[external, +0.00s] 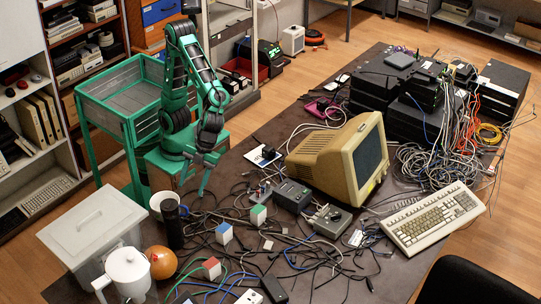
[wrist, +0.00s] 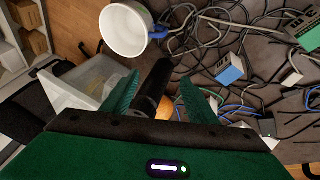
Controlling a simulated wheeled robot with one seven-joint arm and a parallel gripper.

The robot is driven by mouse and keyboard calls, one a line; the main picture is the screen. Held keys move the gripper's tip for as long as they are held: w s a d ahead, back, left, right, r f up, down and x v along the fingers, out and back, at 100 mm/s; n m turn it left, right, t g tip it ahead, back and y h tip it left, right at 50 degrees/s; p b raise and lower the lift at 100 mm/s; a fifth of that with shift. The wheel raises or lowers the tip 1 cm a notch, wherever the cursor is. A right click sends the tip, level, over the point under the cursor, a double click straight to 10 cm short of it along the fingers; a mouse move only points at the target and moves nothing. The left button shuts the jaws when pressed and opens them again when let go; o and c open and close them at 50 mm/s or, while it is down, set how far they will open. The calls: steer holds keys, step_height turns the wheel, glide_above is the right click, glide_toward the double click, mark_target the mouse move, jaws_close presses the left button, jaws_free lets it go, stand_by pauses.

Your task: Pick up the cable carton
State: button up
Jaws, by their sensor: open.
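Several small white cartons with coloured sides lie among the cables on the table: a blue one (external: 223,233), a green one (external: 258,215) and a red one (external: 211,268). I cannot tell which is the cable carton. The blue carton also shows in the wrist view (wrist: 229,70), right of my fingers. My gripper (external: 203,190) points down above the table's left part, behind the blue carton and a little to its left. In the wrist view my gripper (wrist: 158,98) is open, its green fingers apart, with nothing held between them.
A black cylinder (external: 173,225) stands near my gripper and shows below, between the fingers. A white mug (wrist: 125,32), an orange ball (external: 161,262), a white pitcher (external: 128,272) and a lidded bin (external: 95,225) are close by. A beige monitor (external: 315,165) and tangled cables crowd the right.

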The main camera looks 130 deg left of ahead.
steer(key=w+d+f+m+h, duration=0.2)
steer(key=w+d, duration=0.1)
steer(key=w, duration=0.3)
steer(key=w+d+f+m+h, duration=0.1)
steer(key=w+d+f+h, duration=0.15)
steer(key=w, duration=0.45)
steer(key=m+h, duration=0.3)
steer(key=h, duration=0.1)
glide_toward(212, 268)
steer(key=shift+s+a+f, duration=0.2)
steer(key=shift+a+f, duration=0.35)
steer(key=shift+f, duration=0.05)
steer(key=shift+s+a+f, duration=0.25)
steer(key=shift+a+f, duration=0.3)
steer(key=shift+f, duration=0.05)
steer(key=x, duration=0.5)
steer(key=shift+d+f, duration=0.2)
steer(key=shift+d, duration=0.05)
steer(key=shift+s+x, duration=0.15)
steer(key=shift+x, duration=1.15)
steer(key=shift+s+x, duration=0.2)
steer(key=shift+x, duration=1.1)
steer(key=shift+r, duration=0.15)
steer(key=c, duration=1.2)
